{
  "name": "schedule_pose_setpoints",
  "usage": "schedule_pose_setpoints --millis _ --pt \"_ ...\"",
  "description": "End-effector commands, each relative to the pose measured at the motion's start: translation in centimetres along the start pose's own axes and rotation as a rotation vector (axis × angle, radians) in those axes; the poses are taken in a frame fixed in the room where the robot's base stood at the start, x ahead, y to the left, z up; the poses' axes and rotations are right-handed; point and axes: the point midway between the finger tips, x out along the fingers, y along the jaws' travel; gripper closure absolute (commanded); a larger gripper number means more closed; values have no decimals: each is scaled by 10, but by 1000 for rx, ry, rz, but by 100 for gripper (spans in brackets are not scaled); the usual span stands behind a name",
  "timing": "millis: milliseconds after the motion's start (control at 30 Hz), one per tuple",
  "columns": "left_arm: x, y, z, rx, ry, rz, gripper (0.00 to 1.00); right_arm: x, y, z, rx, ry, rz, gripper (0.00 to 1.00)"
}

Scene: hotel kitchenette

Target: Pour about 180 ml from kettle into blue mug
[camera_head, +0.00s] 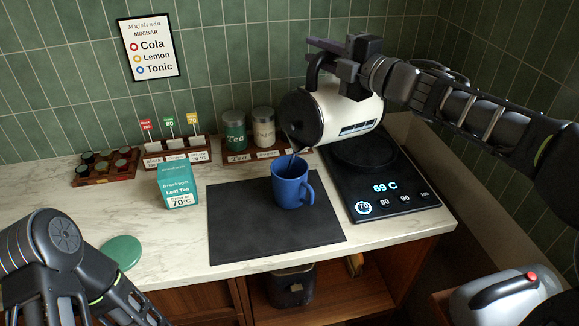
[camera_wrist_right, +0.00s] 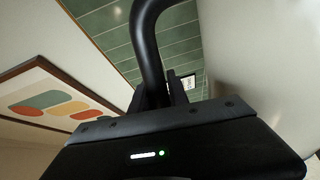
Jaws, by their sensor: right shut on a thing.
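The kettle (camera_head: 345,112), cream with a dark lid and a black handle, is tilted steeply to the left in the head view, held above the counter. Its spout points down over the blue mug (camera_head: 291,184), and a thin dark line shows between spout and mug; I cannot tell whether it is spout or liquid. The mug stands upright on a black mat (camera_head: 240,235), handle to the right. My right gripper (camera_head: 325,62) is shut on the kettle's handle, which also shows in the right wrist view (camera_wrist_right: 148,40). My left arm is at the lower left; its fingertips are not visible.
A heating plate (camera_head: 395,196) reading 69 C lies right of the mat. A teal tea box (camera_head: 178,183), a green disc (camera_head: 122,252), canisters (camera_head: 235,130) and a tray of capsules (camera_head: 105,166) stand to the left.

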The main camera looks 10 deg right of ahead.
Motion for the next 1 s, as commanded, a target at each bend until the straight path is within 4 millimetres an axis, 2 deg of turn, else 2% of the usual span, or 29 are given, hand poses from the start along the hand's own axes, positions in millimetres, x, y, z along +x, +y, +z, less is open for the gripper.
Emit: schedule_pose_setpoints --millis 33,1000 --pt "0 0 0 0 0 0 100 0 5 -2 -6 2 8 100" --pt "2 -1 0 0 0 0 100 0 7 -7 -41 2 7 100"
